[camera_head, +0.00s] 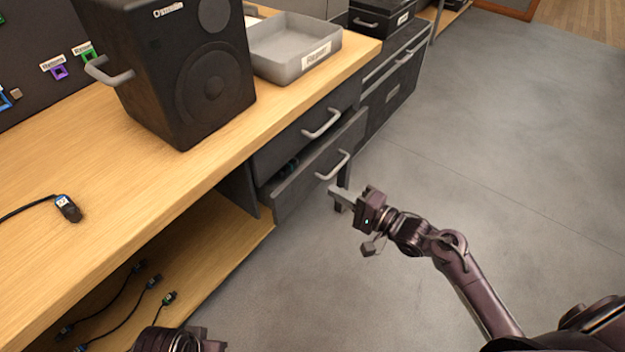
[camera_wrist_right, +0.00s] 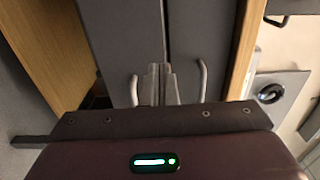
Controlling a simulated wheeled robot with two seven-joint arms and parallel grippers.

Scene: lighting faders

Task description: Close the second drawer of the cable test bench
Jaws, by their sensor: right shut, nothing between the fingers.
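The cable test bench (camera_head: 110,190) has a wooden top and dark drawers under its right end. The second drawer (camera_head: 305,183) stands partly open, with something dark inside, below the shut top drawer (camera_head: 290,145). Its grey handle (camera_head: 335,166) is on the front. My right gripper (camera_head: 340,192) is shut and empty, just in front of that drawer. In the right wrist view the fingertips (camera_wrist_right: 158,85) point at the drawer fronts, between the second drawer's handle (camera_wrist_right: 134,90) and the top drawer's handle (camera_wrist_right: 202,80); contact is unclear. My left gripper (camera_head: 205,342) is cut off at the bottom edge.
A black speaker (camera_head: 165,60) and a grey tray (camera_head: 285,45) stand on the bench top. A cable plug (camera_head: 68,207) lies at the left, and several cables lie on the lower shelf (camera_head: 215,250). The grey floor (camera_head: 480,130) to the right is clear.

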